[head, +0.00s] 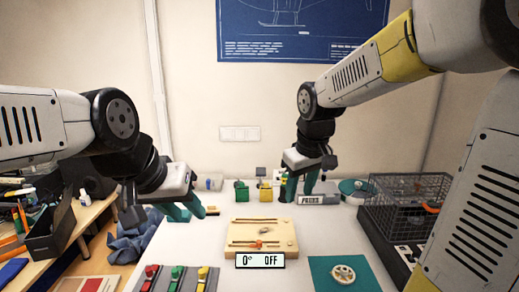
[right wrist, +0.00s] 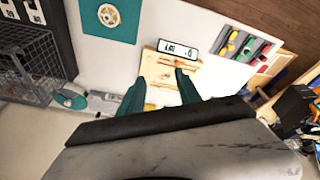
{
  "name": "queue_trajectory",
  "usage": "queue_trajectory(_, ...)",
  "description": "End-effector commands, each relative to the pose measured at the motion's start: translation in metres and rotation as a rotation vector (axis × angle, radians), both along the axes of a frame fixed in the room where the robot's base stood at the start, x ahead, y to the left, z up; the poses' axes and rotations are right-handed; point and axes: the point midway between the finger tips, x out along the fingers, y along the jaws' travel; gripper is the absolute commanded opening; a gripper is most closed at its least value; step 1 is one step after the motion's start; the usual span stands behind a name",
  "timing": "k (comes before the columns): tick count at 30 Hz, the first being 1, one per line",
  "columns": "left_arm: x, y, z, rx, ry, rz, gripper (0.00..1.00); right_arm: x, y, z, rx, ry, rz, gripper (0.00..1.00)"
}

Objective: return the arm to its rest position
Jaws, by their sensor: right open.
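A black wire cage (head: 405,205) stands at the right, near my right arm. A teal mat (head: 345,272) with a pale round part lies at front right. Red, green and yellow pieces (head: 177,279) sit at front left. Small green and yellow blocks (head: 254,190) stand at the back.

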Motion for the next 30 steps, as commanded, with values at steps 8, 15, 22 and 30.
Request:
queue_trajectory(8,0.0,0.0,0.0,0.0,0.0,0.0,0.36,-0.091,-0.033,0.038,0.163,-0.135,-0.249,0.41)
queue_trajectory(15,0.0,0.0,0.0,0.0,0.0,0.0,0.36,-0.136,-0.041,0.039,0.276,-0.197,-0.373,0.41)
queue_trajectory(22,0.0,0.0,0.0,0.0,0.0,0.0,0.36,-0.144,-0.041,0.038,0.301,-0.208,-0.397,0.41)
queue_trajectory(30,0.0,0.0,0.0,0.0,0.0,0.0,0.36,-0.143,-0.041,0.039,0.3,-0.207,-0.395,0.41)
